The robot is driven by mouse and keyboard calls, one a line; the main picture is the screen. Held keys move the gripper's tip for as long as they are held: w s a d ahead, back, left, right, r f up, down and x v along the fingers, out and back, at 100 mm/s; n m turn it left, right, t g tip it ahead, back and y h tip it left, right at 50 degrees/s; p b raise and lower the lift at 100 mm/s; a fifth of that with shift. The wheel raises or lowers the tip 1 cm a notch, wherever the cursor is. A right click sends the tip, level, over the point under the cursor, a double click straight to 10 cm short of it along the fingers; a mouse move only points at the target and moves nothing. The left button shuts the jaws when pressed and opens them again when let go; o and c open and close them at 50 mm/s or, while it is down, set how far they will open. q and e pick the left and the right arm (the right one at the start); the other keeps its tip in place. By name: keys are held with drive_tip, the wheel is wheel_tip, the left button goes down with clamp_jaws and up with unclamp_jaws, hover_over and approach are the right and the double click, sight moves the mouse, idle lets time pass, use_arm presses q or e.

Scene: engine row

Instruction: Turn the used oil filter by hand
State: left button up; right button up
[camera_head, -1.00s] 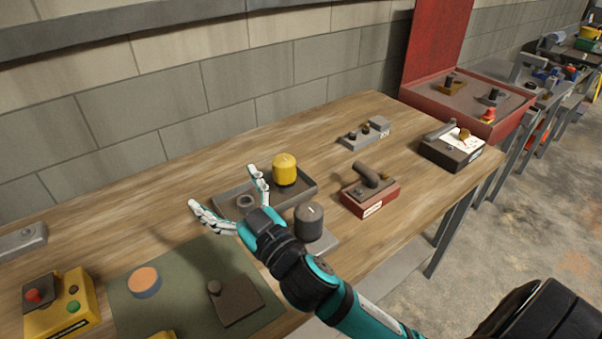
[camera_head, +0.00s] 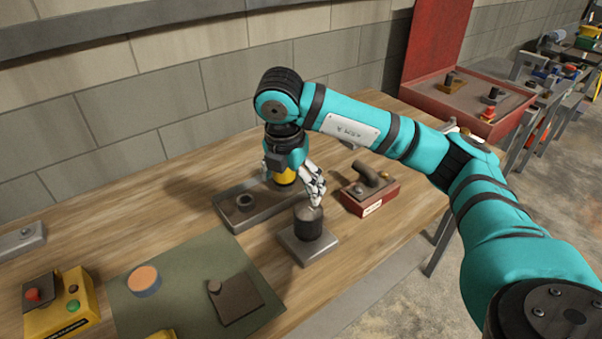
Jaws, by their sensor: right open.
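The used oil filter, which I take to be the dark cylinder (camera_head: 308,225), stands upright on a square grey plate (camera_head: 300,252) on the workbench. My right gripper (camera_head: 316,202) points down from above with its white fingers open at the filter's top. I cannot tell whether the fingertips touch it. The arm comes in from the right and bends over the bench. A yellow filter (camera_head: 286,178) stands in the grey tray behind, mostly hidden by my gripper. My left gripper is not in view.
The grey tray (camera_head: 232,220) holds a ring-shaped part (camera_head: 245,202). A red block with a dark pipe (camera_head: 370,196) stands just right. A green mat (camera_head: 185,290) and a yellow control box (camera_head: 62,302) lie at left. The bench's front edge runs close by the plate.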

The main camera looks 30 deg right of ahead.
drive_tip(key=d, duration=0.2)
drive_tip(key=b, duration=0.1)
hover_over(309, 206)
drive_tip(key=s+a, duration=0.1)
drive_tip(key=a, duration=0.1)
drive_tip(key=shift+m+h, duration=0.4)
wheel_tip(309, 206, down, 5)
drive_tip(key=shift+r, duration=0.15)
drive_tip(key=p+x, duration=0.2)
drive_tip(key=x, duration=0.7)
drive_tip(key=shift+d+f, duration=0.3)
drive_tip(key=shift+f, duration=0.05)
drive_tip(key=shift+x, duration=0.8)
drive_tip(key=shift+a, duration=0.1)
drive_tip(key=shift+c, duration=0.3)
drive_tip(key=c, duration=1.4)
drive_tip(key=shift+c, duration=0.2)
